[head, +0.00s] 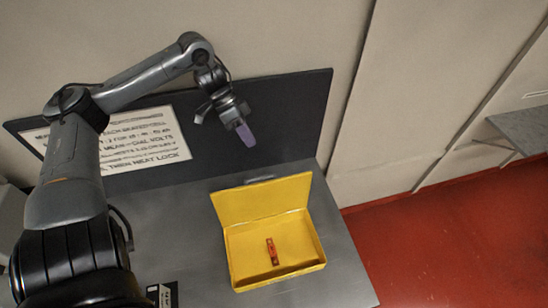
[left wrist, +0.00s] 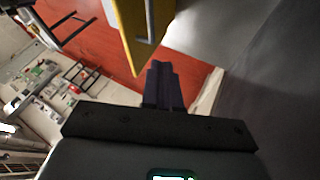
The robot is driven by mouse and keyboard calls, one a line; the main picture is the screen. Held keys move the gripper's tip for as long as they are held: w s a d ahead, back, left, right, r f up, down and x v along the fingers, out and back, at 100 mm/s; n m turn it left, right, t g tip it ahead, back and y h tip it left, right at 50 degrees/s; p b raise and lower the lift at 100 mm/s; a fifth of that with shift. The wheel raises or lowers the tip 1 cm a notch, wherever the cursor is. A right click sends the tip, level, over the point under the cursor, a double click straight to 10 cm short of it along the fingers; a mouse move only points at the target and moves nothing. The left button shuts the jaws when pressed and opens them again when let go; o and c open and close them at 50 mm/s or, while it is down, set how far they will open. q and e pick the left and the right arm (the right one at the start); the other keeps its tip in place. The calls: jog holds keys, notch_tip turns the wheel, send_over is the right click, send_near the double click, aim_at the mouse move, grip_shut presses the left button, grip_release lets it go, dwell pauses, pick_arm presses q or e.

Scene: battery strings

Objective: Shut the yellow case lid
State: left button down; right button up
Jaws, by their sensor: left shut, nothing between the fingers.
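The yellow case (head: 233,258) stands on the grey bench top with its lid (head: 262,199) open, tilted up along the back edge. A small red and orange part (head: 271,251) lies inside the case. My left gripper (head: 246,137) is shut and empty, with purple fingers, above and behind the raised lid, apart from it. In the left wrist view the shut purple fingers (left wrist: 164,88) point towards a yellow edge of the case or lid (left wrist: 130,32) with a grey handle-like strip. I cannot tell which part that is. My right gripper is not in view.
The grey bench top (head: 190,230) is clear left of the case. A dark back panel (head: 290,110) with a white printed sign (head: 140,142) stands behind. A small black item (head: 163,294) lies at the front left. Red floor (head: 440,240) is on the right.

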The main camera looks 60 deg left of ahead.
pick_arm(q)
jog(key=b+x, duration=0.3)
jog(key=x, duration=0.6)
jog(key=shift+s+d+f+b, duration=0.15)
jog(key=shift+f+b, duration=0.15)
jog(key=shift+f, duration=0.15)
jog(key=shift+r, duration=0.15)
